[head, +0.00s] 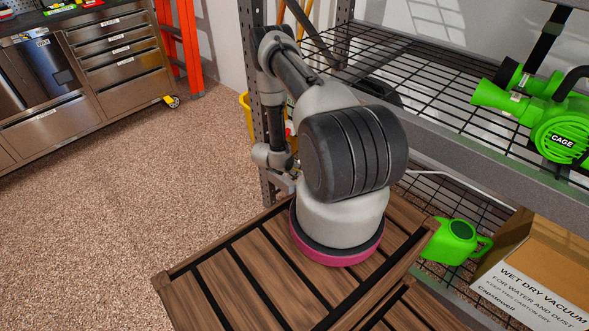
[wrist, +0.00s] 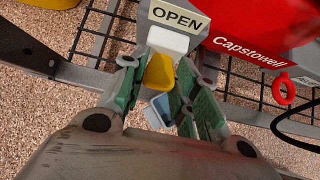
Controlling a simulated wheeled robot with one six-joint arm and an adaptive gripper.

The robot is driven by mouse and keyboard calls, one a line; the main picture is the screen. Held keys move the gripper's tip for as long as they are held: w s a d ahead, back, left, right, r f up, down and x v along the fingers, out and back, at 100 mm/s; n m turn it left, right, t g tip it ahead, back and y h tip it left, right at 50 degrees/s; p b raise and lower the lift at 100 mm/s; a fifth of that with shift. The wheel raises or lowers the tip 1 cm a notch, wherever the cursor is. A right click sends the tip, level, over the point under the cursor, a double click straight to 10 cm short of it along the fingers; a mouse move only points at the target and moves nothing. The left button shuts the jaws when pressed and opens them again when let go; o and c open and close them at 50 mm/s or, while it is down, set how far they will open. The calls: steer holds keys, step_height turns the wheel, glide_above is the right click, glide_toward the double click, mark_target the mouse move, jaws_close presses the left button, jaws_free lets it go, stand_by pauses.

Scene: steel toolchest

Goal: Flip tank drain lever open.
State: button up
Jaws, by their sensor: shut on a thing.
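The drain lever (wrist: 160,74) is yellow and sits between my gripper's fingers in the wrist view. Its upper end meets a white block (wrist: 168,42) under an "OPEN" label (wrist: 175,17). The red tank (wrist: 255,28), marked "Capstowell", is at the upper right. My gripper (wrist: 155,69) is shut on the lever, with green-padded fingers on either side of it. A small blue and white piece (wrist: 160,110) shows below the lever, partly hidden by the gripper. In the head view my arm hides most of the tank and the lever.
A wire-shelf rack (head: 445,85) with grey posts stands close to my arm. A green blower (head: 560,130) is on its shelf. A green watering can (head: 457,241) and a cardboard box (head: 535,280) are lower right. The speckled floor (head: 130,180) at left is clear before the steel toolchest (head: 110,60).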

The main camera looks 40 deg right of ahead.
steer(key=o, duration=1)
steer(key=v, duration=1.2)
